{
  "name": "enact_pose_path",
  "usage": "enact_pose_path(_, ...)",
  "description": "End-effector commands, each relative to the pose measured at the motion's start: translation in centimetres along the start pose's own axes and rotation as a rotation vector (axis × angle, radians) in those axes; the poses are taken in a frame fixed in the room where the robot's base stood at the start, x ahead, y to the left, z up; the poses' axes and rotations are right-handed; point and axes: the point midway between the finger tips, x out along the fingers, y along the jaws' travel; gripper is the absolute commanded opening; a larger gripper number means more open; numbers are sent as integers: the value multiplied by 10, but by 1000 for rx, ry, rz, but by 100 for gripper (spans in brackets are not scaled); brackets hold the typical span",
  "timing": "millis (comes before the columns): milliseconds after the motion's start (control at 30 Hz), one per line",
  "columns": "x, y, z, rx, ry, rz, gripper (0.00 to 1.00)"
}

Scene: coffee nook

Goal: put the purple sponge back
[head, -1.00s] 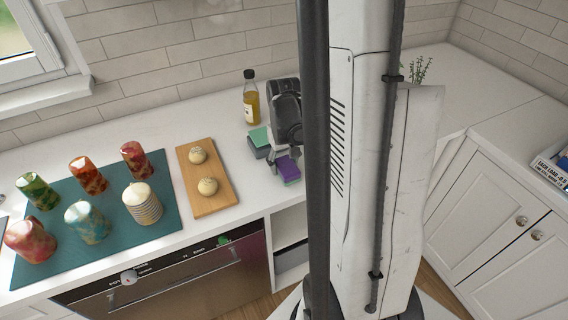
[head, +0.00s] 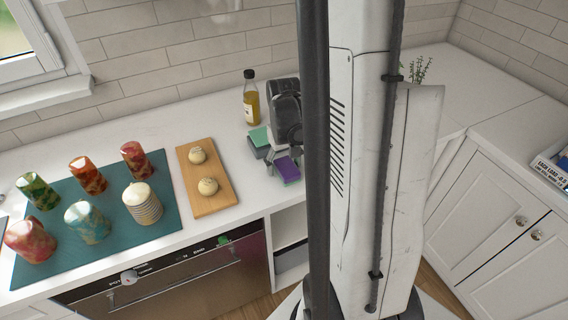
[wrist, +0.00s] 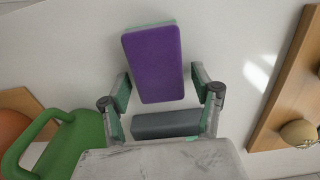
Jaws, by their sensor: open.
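My gripper (wrist: 162,85) is open. Its two fingers stand on either side of the sponge's lower part, with a gap on each side. The fingertips are small and partly hidden in the head view.
An oil bottle (head: 250,98) stands behind the sponges. A wooden board (head: 217,205) with two round balls lies to the left. A green handled object (wrist: 62,148) is left of my gripper in the wrist view. My column blocks the counter's middle.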

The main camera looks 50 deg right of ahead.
Motion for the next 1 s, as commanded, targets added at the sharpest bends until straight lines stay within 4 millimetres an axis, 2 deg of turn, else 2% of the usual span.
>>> enact_pose_path(633, -97, 0, 0, 0, 0, 0, 61)
enact_pose_path(800, -113, 0, 0, 0, 0, 0, 61)
enact_pose_path(1000, -119, 0, 0, 0, 0, 0, 61)
